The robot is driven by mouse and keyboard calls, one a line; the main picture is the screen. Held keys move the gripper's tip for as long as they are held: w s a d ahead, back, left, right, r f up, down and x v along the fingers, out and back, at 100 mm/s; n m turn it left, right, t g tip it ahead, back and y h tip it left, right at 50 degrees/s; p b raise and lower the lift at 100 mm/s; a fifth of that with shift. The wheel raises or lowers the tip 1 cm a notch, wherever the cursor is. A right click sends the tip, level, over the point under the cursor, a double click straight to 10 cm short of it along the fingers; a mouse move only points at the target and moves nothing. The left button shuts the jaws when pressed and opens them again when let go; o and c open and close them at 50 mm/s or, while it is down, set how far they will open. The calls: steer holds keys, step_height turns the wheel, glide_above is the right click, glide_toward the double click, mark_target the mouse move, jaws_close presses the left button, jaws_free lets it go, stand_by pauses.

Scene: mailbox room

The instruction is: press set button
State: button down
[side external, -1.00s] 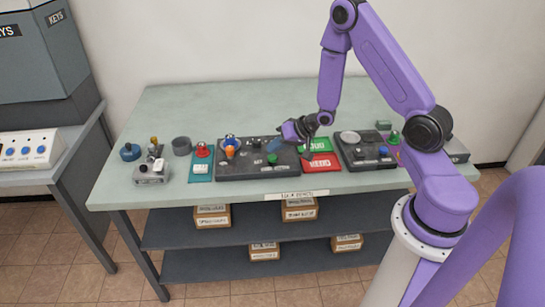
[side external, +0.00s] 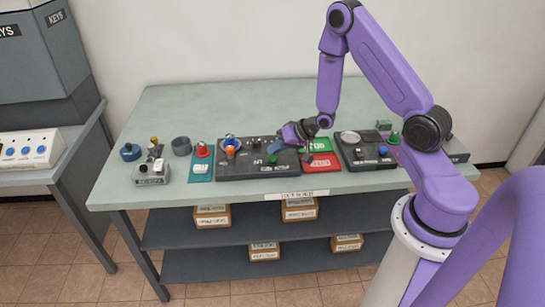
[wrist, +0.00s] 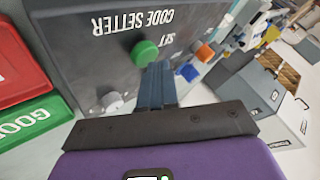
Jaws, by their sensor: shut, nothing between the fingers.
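The code setter (side external: 235,170) is a dark grey panel on the table, and it fills the upper part of the wrist view (wrist: 85,45). Its round green button (wrist: 144,53) is next to the word SET, and it also shows in the side view (side external: 272,159). My gripper (wrist: 158,72) is shut and empty. Its fingertips are at the lower right edge of the green button in the wrist view. I cannot tell whether they touch it. In the side view my gripper (side external: 298,147) is over the panel's right part, right of the button.
A pale knob (wrist: 112,101) is on the panel near my fingers. Another dark panel (side external: 365,163) lies further right. The table's front left (side external: 115,190) is clear.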

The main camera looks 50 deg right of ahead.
mark_target(276, 157)
steer(key=shift+f, duration=0.4)
stand_by(0.6)
steer(key=shift+r, duration=0.9)
steer(key=shift+r, duration=2.55)
